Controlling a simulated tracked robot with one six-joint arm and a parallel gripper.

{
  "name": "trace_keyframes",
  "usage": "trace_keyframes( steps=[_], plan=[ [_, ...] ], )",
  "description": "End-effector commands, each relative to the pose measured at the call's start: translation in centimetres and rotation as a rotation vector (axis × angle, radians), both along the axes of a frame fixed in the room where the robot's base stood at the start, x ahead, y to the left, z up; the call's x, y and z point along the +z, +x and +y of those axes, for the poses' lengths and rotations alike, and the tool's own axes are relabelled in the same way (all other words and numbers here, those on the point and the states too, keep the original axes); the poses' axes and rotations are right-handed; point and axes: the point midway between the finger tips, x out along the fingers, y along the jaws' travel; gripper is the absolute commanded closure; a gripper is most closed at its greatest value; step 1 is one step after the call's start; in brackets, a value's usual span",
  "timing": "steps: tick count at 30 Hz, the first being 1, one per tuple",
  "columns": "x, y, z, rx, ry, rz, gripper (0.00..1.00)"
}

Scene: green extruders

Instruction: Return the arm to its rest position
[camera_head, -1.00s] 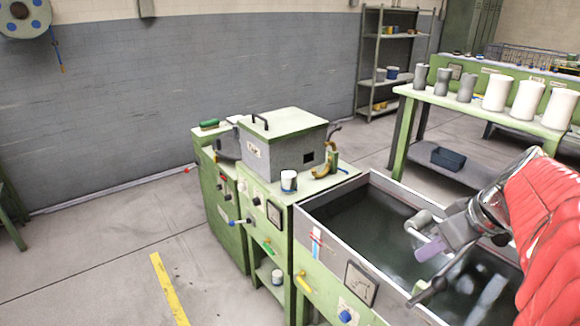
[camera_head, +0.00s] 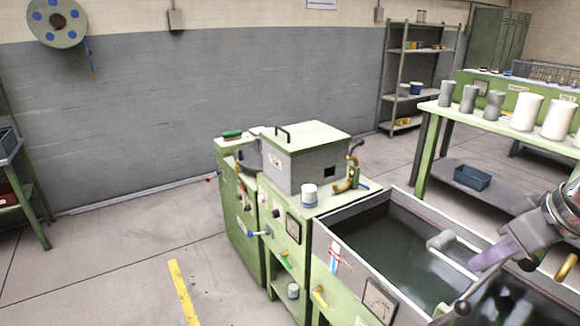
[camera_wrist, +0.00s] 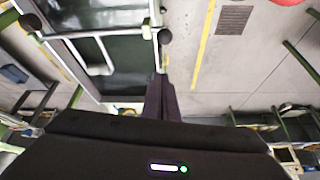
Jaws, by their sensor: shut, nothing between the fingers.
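My gripper (camera_head: 474,264) shows at the right of the head view as a purple-grey tip. It points left and down over the dark tank. The grey and dark end of my arm runs behind it to the right edge, and the rest of the arm is out of frame. In the wrist view the dark fingers (camera_wrist: 160,80) are together with nothing between them. I cannot tell the exact height of the fingers above the tank.
The open tank (camera_head: 400,250) has pale tubes and black knobs near my gripper. A green machine with a grey box (camera_head: 305,160) stands to its left. A green table (camera_head: 490,122) with grey and white cylinders is behind.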

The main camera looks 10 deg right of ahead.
Motion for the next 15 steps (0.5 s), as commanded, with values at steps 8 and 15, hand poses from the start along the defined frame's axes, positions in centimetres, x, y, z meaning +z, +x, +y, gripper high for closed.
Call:
trace_keyframes(
  steps=[8,15],
  plan=[
    [-0.9,1.8,1.6,-0.026,0.053,0.003,1.00],
    [-3.1,6.0,6.5,-0.105,0.193,0.030,1.00]
  ],
)
